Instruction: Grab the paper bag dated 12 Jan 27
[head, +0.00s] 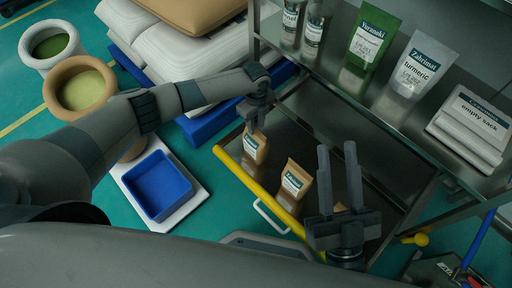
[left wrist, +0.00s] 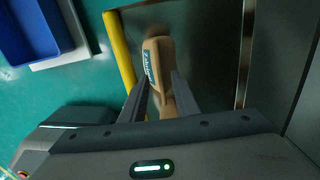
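A tan paper bag (head: 254,148) with a teal-and-white label stands at the upper-left end of the dark lower tray. My left gripper (head: 256,122) is right above it, pointing down at its top. In the left wrist view the bag (left wrist: 158,62) shows between and beyond the spread fingers (left wrist: 160,85); whether they touch it I cannot tell. A second similar paper bag (head: 294,185) stands nearer along the tray. A third tan bag (head: 340,208) is mostly hidden behind my right gripper (head: 338,165), which is open and empty. The dates are too small to read.
A yellow rail (head: 262,190) edges the tray.

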